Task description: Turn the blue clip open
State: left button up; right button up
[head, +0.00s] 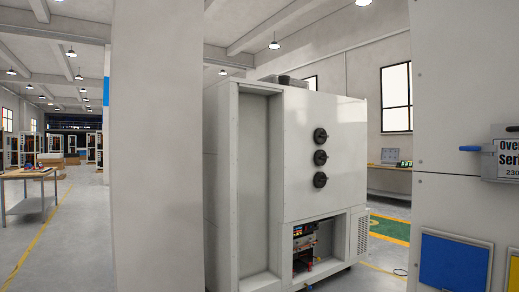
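A small blue clip (470,148) sticks out to the left at the upper left of a sign (506,160) on the grey panel at the far right. It lies roughly level. The sign's text is cut off by the picture's right edge, and "Ove", "Ser" and "230" can be read. Neither of my grippers shows in the head view.
Below the sign, the panel (440,95) carries a blue plate (455,262) and part of a yellow one. A pale column (158,140) blocks the left middle. A white cabinet (300,150) with three black knobs stands behind. A workbench (32,175) is far left.

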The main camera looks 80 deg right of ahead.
aim_at(468, 148)
jog(key=z, duration=3.45)
